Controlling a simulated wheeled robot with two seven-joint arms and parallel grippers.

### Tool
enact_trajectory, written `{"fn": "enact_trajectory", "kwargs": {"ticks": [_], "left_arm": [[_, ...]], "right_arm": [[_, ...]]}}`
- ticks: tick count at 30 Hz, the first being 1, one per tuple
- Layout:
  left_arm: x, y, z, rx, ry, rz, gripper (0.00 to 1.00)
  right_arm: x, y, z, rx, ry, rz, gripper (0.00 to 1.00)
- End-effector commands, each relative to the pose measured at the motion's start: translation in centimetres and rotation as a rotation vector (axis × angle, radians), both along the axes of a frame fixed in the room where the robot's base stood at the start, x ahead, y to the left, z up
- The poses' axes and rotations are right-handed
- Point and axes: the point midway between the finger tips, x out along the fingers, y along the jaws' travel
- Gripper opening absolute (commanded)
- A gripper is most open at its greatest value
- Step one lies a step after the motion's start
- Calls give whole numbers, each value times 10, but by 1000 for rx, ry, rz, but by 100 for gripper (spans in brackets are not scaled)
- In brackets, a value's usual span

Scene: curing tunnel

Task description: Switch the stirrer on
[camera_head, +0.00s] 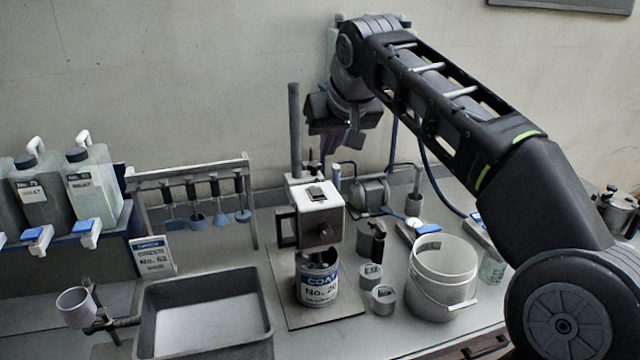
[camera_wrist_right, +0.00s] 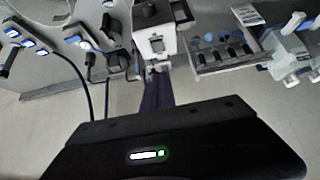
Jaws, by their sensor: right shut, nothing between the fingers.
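The stirrer is a white motor head (camera_head: 308,207) on an upright post (camera_head: 295,130), standing over a can labelled COAT (camera_head: 317,285) on a square base plate. A small dark rocker switch (camera_head: 316,193) sits on top of the head. In the right wrist view the head (camera_wrist_right: 152,16) is at top centre, with the switch (camera_wrist_right: 157,44) on its face. My right gripper (camera_head: 325,155) is shut and empty, behind and above the head; its purple fingers (camera_wrist_right: 158,70) point towards it, apart from the switch as far as I can tell. My left gripper is out of view.
A rack of hanging paddles (camera_head: 198,185) and jugs (camera_head: 90,185) stand left. A grey tray (camera_head: 205,283) is at the front, a white bucket (camera_head: 445,265) at right. Small tins (camera_head: 384,300) and a pump (camera_head: 369,192) stand beside the stirrer.

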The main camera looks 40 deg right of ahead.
Motion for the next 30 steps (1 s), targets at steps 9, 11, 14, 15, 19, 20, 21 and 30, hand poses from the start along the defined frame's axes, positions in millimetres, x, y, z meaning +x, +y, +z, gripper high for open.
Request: {"fn": "enact_trajectory", "kwargs": {"ticks": [9,11,14,15,19,20,21,30], "left_arm": [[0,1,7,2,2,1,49],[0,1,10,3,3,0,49],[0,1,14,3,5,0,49],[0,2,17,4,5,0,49],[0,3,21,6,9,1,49],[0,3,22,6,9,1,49],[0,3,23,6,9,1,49],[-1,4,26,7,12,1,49]], "right_arm": [[23,-8,-31,1,5,-1,0],[29,-11,-41,2,6,0,0],[42,-15,-57,3,6,-1,0],[46,-16,-63,3,6,-1,0],[55,-20,-84,1,4,-1,0],[54,-20,-89,0,5,-1,0],[53,-19,-95,0,4,0,0],[51,-18,-116,1,0,-1,0]]}}
